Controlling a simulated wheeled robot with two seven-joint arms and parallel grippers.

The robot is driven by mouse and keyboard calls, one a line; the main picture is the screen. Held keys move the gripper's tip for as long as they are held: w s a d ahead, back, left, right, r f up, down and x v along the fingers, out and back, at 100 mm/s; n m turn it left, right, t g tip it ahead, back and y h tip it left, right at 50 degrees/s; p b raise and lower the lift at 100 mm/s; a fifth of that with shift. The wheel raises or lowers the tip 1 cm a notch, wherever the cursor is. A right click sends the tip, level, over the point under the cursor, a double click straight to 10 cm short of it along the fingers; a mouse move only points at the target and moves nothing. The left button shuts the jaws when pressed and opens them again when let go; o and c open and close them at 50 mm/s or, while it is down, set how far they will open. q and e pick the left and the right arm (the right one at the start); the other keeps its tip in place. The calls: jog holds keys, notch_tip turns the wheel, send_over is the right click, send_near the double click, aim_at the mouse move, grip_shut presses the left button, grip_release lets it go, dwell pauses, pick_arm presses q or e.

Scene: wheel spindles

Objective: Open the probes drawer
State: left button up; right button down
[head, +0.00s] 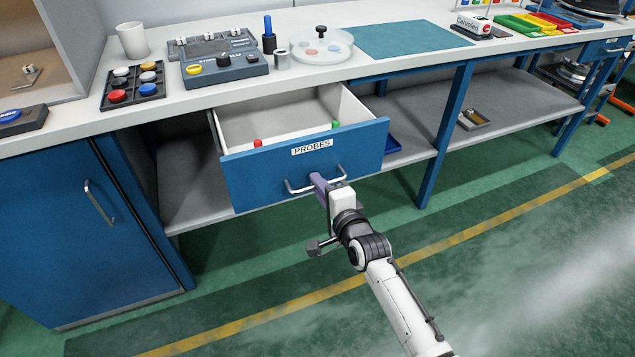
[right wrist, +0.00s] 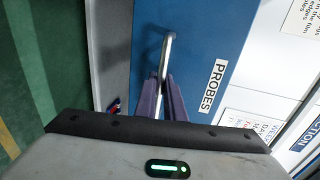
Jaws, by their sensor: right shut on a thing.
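The blue probes drawer (head: 250,177) hangs under the white bench top and is pulled well out. Its white inside shows, with a red thing (head: 257,143) and a green thing (head: 335,124) near the front panel. A white label reading PROBES (head: 312,146) is on the front. My right gripper (head: 318,182) is shut on the drawer's metal handle (head: 296,187). In the right wrist view its purple fingers (right wrist: 166,98) close around the handle bar (right wrist: 165,52), beside the PROBES label (right wrist: 213,87). My left gripper is not in view.
A blue cabinet (head: 60,220) stands at the left. A grey lower shelf (head: 410,120) runs under the bench. A button box (head: 222,68), a dark tray of pucks (head: 133,86) and a round clear dish (head: 322,47) stand on top. The green floor before the drawer is clear.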

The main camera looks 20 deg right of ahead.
jog(key=c, duration=1.8)
grip_release()
jog(key=shift+c, duration=0.2)
jog(key=shift+s, duration=0.1)
jog(key=p+v, duration=0.1)
jog(key=v, duration=0.9)
jog(key=shift+p, duration=0.3)
jog(key=shift+s, duration=0.1)
jog(key=s+f+n+g, duration=0.2)
jog(key=s+f+n, duration=0.3)
jog(key=s, duration=0.3)
jog(key=s+a+f+n+g, duration=0.1)
jog(key=s+f+n+g, duration=0.1)
jog(key=s+f+n, duration=0.3)
jog(key=s+f+n+g, duration=0.2)
jog(key=s+f+n, duration=0.4)
jog(key=s, duration=0.5)
jog(key=n, duration=0.2)
jog(key=shift+s+n+g, duration=0.3)
jog(key=shift+s+g, duration=0.1)
